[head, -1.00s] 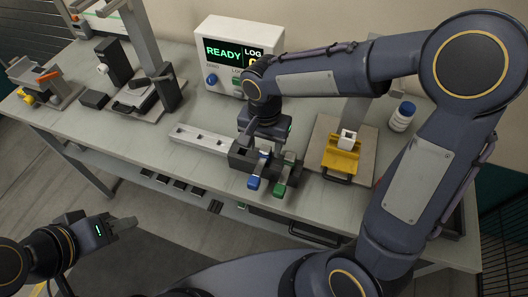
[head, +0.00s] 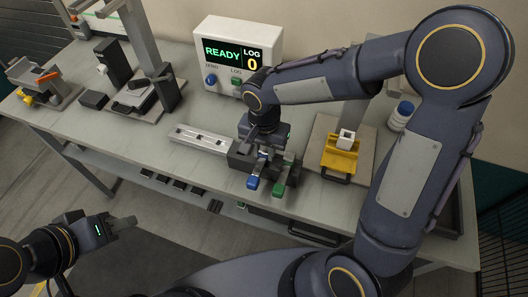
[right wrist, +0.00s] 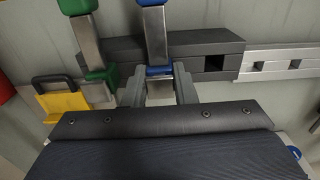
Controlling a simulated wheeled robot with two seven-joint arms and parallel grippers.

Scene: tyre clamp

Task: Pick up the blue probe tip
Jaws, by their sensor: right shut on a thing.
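The blue probe tip (head: 252,182) is in the dark block at the front of the bench, its blue end sticking out toward me. In the right wrist view it has a metal shaft (right wrist: 155,36) between blue parts. My right gripper (right wrist: 158,88) is shut on it, one finger on each side near the lower blue collar. In the head view my right gripper (head: 264,154) largely covers the grip. A green probe tip (head: 278,188) stands close beside it and also shows in the right wrist view (right wrist: 92,42). My left gripper (head: 122,224) is away from the bench; its finger gap is unclear.
The dark block (right wrist: 205,50) has an empty square opening. A pale slotted rail (head: 198,138) adjoins it. A yellow holder (head: 340,160) with a white block stands right. Behind is the READY display (head: 238,55); a white bottle (head: 402,114) is at the right.

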